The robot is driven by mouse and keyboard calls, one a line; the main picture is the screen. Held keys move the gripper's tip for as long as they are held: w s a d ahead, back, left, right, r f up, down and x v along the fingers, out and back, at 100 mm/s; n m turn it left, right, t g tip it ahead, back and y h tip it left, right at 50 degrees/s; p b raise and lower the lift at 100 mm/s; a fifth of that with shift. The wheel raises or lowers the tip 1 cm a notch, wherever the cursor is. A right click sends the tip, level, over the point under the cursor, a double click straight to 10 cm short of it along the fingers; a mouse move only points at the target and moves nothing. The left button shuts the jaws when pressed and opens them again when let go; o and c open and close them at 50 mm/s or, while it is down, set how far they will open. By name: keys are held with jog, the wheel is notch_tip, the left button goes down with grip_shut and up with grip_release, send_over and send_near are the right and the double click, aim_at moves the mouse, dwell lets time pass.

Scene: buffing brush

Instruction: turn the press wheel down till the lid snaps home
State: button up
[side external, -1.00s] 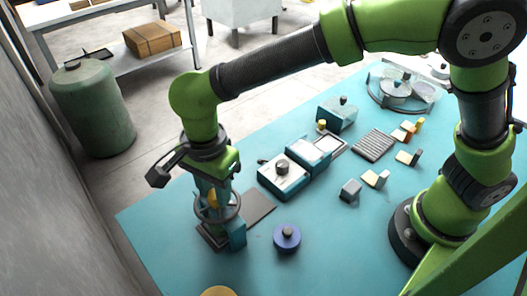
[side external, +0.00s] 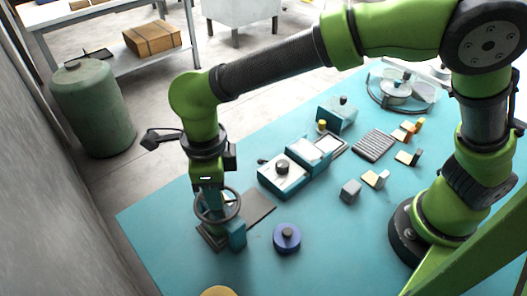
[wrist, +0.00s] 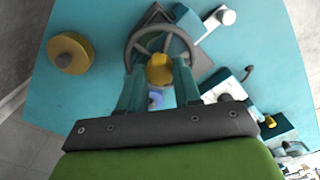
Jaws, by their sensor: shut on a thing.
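The press wheel (side external: 217,206) is a dark grey spoked ring, standing low over the press at the table's near left. In the wrist view the wheel (wrist: 137,37) shows beyond my fingertips. My gripper (wrist: 159,74) points down at the wheel, its teal fingers shut on a yellow knob (wrist: 159,68) at the wheel's near side. In the side view my gripper (side external: 214,202) partly covers the wheel, and the knob is mostly hidden. The press base (side external: 212,238) is dark, with a teal block (side external: 237,235) beside it. The lid under the wheel cannot be made out.
A dark flat plate (side external: 259,207) lies right of the press. A blue round piece with a knob (side external: 287,238) stands to the front right. Teal boxes (side external: 283,178) and small blocks (side external: 350,191) lie further right.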

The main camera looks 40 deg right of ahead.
jog(key=shift+m, duration=2.2)
jog(key=o, duration=1)
jog(key=shift+o, duration=0.2)
jog(key=shift+r, duration=0.1)
notch_tip(320, 180, up, 17)
